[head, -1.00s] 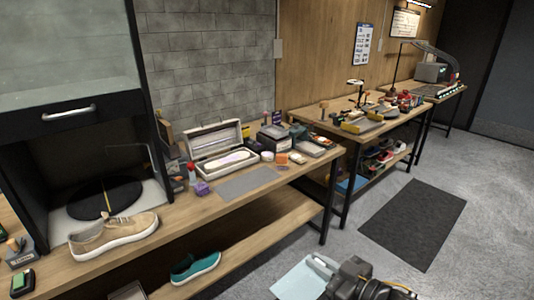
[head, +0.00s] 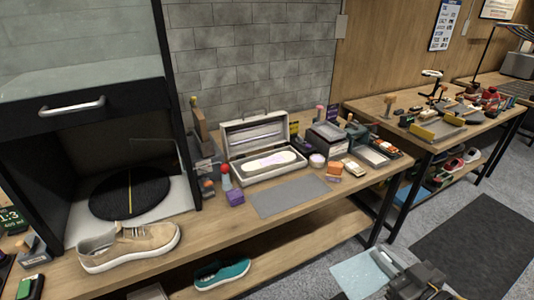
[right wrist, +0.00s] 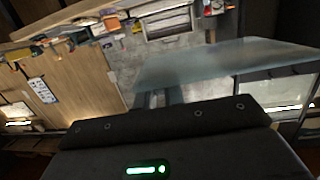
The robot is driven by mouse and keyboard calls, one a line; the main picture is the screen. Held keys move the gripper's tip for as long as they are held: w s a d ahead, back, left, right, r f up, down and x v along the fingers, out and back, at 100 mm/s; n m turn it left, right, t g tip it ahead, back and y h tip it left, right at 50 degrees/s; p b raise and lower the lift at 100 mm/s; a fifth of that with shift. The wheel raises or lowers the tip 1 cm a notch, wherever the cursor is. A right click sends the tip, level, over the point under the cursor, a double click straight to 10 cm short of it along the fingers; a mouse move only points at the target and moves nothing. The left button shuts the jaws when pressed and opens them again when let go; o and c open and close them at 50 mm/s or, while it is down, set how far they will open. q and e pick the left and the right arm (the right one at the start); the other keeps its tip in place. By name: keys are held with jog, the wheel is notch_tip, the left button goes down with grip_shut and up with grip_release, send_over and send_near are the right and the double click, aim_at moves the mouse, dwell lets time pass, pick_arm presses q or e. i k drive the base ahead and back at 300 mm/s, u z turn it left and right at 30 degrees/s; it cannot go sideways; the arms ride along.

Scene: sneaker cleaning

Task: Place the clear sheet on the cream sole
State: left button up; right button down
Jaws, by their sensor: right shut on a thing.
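The clear sheet (head: 358,277) is a pale bluish see-through pane at the bottom of the head view. My right gripper (head: 384,260) is shut on it, low in front of the workbench. The sheet also shows in the right wrist view (right wrist: 225,62), sticking out past the dark gripper body. The cream sole (head: 272,164) lies in an open light-grey case (head: 262,178) on the bench, with a faint pinkish-purple tint on its middle. The sheet is well apart from the sole. My left gripper is in neither view now.
A grey mat (head: 290,196) lies bare before the case. A tan sneaker (head: 128,245) sits at the left, and a teal shoe (head: 222,273) is on the lower shelf.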

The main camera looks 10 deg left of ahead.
aim_at(272, 160)
jog(key=u, duration=0.5)
jog(key=i, duration=0.85)
jog(key=u, duration=0.65)
